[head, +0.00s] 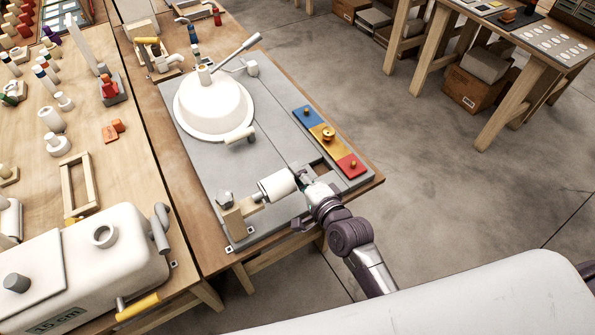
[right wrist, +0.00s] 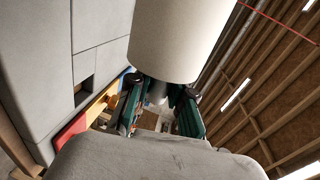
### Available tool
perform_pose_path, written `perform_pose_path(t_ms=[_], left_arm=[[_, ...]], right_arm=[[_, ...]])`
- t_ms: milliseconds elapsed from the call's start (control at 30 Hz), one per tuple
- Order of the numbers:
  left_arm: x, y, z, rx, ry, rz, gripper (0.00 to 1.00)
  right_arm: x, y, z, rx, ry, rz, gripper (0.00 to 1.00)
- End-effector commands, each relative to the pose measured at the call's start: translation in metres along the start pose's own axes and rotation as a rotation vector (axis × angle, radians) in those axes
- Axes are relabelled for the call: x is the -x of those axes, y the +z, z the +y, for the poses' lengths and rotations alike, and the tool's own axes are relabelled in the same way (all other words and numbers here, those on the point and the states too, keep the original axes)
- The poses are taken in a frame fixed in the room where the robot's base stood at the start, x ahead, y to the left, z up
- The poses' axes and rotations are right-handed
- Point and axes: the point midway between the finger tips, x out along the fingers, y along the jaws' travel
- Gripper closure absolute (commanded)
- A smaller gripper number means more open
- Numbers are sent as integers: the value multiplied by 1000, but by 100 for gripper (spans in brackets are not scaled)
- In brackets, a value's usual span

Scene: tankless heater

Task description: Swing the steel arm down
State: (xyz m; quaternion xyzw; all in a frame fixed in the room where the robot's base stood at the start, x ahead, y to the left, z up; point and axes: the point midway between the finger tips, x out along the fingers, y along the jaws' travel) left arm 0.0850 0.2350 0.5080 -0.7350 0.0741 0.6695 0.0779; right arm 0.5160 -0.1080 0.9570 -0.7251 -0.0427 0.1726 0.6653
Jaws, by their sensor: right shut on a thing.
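A white dome (head: 212,103) stands on the grey board of the middle table. A thin steel arm (head: 232,57) with a pale grip slants up and right from near its top. A white cylinder (head: 277,185) lies level at the board's front, joined by a shaft to a wooden block (head: 238,221). My right gripper (head: 303,178) is at the cylinder's right end. In the right wrist view the fingers (right wrist: 160,105) close around a small grey stub (right wrist: 158,91) at the end of the large white cylinder (right wrist: 180,40). My left gripper is not in view.
A blue, yellow and red strip (head: 328,138) with knobs lies right of the cylinder. Open concrete floor (head: 440,170) lies to the right.

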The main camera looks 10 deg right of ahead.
Motion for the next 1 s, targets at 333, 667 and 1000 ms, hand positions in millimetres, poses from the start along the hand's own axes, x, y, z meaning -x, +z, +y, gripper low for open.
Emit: perform_pose_path(t_ms=[333, 667, 1000], left_arm=[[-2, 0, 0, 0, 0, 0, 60], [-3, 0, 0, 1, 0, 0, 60], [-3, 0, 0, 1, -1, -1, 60]], right_arm=[[-2, 0, 8, -61, 1, -12, 100], [-2, 1, 9, -71, 3, -15, 100], [-2, 1, 9, -70, 3, -15, 52]])
